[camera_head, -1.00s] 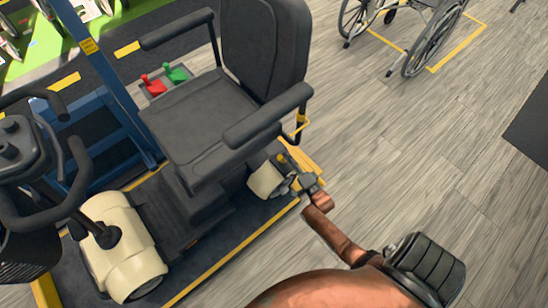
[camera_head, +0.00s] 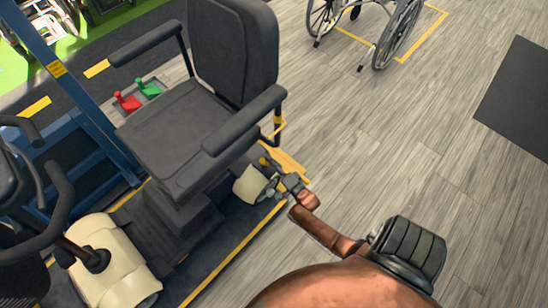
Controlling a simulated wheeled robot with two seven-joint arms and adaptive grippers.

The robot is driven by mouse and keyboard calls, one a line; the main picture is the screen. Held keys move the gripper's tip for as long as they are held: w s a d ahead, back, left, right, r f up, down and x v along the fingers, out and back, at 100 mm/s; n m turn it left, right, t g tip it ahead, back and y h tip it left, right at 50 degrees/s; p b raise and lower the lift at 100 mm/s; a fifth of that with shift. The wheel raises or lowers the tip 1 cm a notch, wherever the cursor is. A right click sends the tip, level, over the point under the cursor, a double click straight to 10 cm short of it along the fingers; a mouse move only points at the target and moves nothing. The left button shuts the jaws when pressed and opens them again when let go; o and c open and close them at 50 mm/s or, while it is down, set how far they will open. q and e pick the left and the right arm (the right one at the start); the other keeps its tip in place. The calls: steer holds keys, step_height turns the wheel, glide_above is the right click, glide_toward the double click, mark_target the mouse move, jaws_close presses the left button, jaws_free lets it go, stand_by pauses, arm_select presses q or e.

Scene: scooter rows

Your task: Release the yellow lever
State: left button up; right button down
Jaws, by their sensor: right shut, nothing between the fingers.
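The yellow lever (camera_head: 264,161) shows as a small yellow tip beside the cream rear wheel cover of the black mobility scooter (camera_head: 180,130). My right gripper (camera_head: 279,186) is just below and to the right of the tip, close to the wheel. It is shut and holds nothing. The lower part of the lever is hard to make out behind the gripper, and I cannot tell whether they touch. My left gripper is not in view.
The scooter stands on a dark, yellow-edged platform beside a blue frame (camera_head: 75,85). Red (camera_head: 127,102) and green (camera_head: 149,89) levers stand behind the seat. A wheelchair (camera_head: 385,35) is at the top. A dark mat (camera_head: 520,95) lies right. Wooden floor between is clear.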

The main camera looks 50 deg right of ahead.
steer(key=d, duration=0.1)
steer(key=d+r, duration=0.1)
steer(key=d, duration=0.1)
steer(key=shift+w+d+r, duration=0.2)
steer(key=shift+w+d, duration=0.1)
steer(key=shift+d, duration=0.05)
steer(key=s, duration=0.1)
steer(key=s+p, duration=0.1)
steer(key=s, duration=0.1)
steer(key=shift+a, duration=0.3)
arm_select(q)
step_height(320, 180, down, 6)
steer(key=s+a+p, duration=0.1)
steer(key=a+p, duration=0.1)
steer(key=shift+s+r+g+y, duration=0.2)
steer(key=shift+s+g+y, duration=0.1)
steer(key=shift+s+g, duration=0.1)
arm_select(e)
steer(key=s+a, duration=0.1)
steer(key=s, duration=0.6)
steer(key=shift+a+f, duration=0.15)
steer(key=shift+f, duration=0.15)
